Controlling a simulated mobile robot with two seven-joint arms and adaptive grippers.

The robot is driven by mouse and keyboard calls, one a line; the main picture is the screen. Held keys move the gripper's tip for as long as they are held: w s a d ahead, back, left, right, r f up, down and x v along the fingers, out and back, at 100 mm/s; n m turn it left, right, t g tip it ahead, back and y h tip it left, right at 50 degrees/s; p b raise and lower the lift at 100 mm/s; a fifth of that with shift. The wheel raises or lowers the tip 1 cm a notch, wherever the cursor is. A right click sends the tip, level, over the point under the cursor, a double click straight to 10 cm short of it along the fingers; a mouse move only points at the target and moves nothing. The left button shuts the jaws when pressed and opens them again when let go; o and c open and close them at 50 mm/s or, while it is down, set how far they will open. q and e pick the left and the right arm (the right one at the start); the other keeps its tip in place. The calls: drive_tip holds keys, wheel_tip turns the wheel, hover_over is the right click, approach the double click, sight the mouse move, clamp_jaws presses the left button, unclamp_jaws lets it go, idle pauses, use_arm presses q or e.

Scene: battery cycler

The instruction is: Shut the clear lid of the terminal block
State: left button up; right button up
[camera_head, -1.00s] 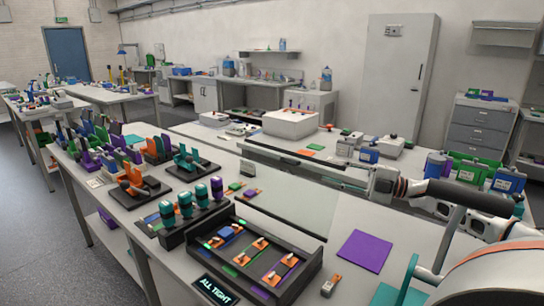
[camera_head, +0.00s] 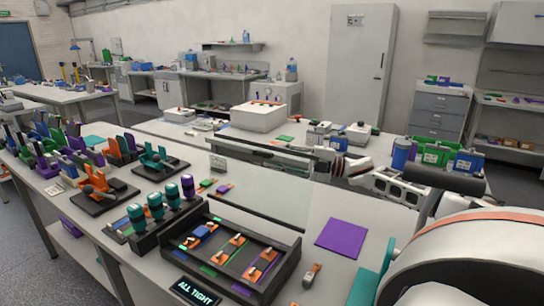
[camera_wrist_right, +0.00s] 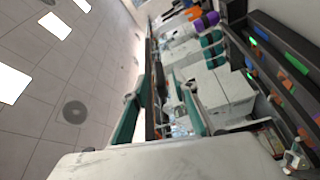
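The terminal block (camera_head: 275,290) is a black tray at the front of the bench with orange levers, green lights and an "ALL TIGHT" display (camera_head: 195,292). Its clear lid (camera_head: 265,190) appears to stand raised along the tray's rear edge, with a rail along its top. My right gripper (camera_head: 343,162) is beside the right end of that rail, behind and right of the tray. In the right wrist view my two teal fingers (camera_wrist_right: 157,92) are apart, with a dark bar between them; contact cannot be told. My left gripper is not in view.
A row of teal and purple-capped drivers (camera_head: 155,205) stands left of the tray. A purple mat (camera_head: 341,238) and a small grey-orange connector (camera_head: 312,274) lie to its right. A white box (camera_head: 258,115) and blue bins (camera_head: 468,161) stand farther back.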

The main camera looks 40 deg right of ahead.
drive_tip(key=shift+w+a, duration=0.3)
drive_tip(key=shift+w, duration=0.05)
clamp_jaws()
